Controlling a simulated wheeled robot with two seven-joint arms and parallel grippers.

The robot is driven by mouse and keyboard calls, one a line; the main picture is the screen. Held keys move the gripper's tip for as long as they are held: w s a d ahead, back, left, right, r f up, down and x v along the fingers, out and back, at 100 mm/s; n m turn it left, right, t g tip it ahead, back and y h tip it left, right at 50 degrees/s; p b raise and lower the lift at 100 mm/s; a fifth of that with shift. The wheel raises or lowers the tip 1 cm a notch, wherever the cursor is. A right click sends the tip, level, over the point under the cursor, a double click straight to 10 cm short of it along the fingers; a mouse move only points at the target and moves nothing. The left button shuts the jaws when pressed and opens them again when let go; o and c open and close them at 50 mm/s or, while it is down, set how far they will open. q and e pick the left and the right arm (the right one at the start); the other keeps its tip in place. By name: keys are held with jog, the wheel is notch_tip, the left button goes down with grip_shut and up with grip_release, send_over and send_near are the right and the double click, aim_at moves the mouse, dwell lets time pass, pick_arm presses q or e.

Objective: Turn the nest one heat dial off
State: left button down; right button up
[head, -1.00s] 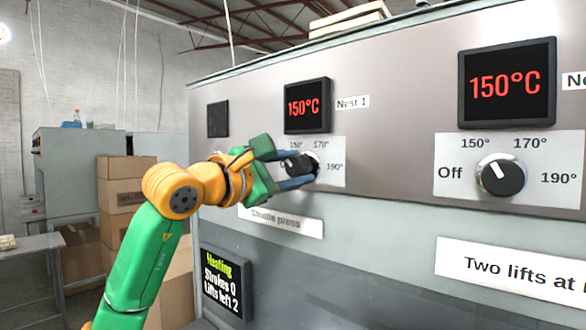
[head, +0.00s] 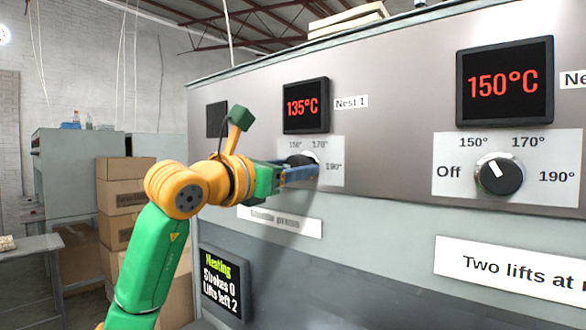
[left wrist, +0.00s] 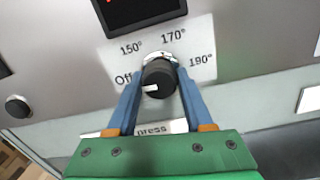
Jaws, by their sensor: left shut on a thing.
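The nest one heat dial (head: 302,158) is a black knob on a white scale plate, partly hidden by my gripper in the head view. My left gripper (head: 300,170) is shut on it, one blue finger on each side. In the left wrist view the dial (left wrist: 159,79) sits between the fingertips (left wrist: 160,74). Its white mark points left, at about the Off label (left wrist: 124,80). The Nest 1 display (head: 306,106) above reads 135°C in red. My right gripper is not in view.
A small status screen (head: 222,283) below reads Heating, Strokes 0, Lifts left 2. Cardboard boxes (head: 125,183) are stacked at the left.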

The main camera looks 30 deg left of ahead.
pick_arm(q)
jog(key=shift+r, duration=0.25)
dwell(0.3)
jog(key=c, duration=0.7)
grip_release()
jog(key=o, duration=0.4)
jog(key=shift+w+f, duration=0.1)
jog(key=shift+f, duration=0.05)
jog(key=shift+s+f, duration=0.1)
jog(key=shift+s, duration=0.15)
jog(key=s+b, duration=0.1)
jog(key=s, duration=0.2)
jog(key=s+b, duration=0.1)
jog(key=s, duration=0.2)
jog(key=shift+s+a+f+b, duration=0.1)
jog(key=shift+s+a+b, duration=0.1)
jog(key=shift+s+b, duration=0.2)
